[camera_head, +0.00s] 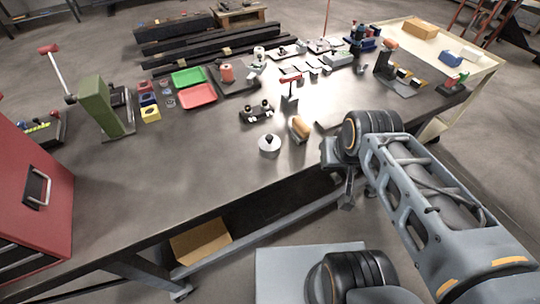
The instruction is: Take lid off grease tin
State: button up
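A small round silver tin with a black knob on its lid (269,145) stands upright near the front edge of the dark workbench (190,165). It looks like the grease tin, and its lid sits on it. My gripper (350,194) hangs beyond the bench's front edge, to the right of the tin and apart from it. The gripper is small and partly hidden by my arm, so I cannot tell whether its fingers are open or shut. I see nothing held in it.
A tan-topped brush or block (299,128) lies right of the tin. A black part with knobs (257,112) and a red-topped stand (290,90) are behind. Green (188,77) and red (197,96) trays lie farther back. Bench left of the tin is clear.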

aim_at(268, 143)
jog(key=z, duration=0.15)
jog(key=k, duration=0.15)
jog(key=u, duration=1.3)
jog(key=i, duration=0.55)
jog(key=z, duration=0.1)
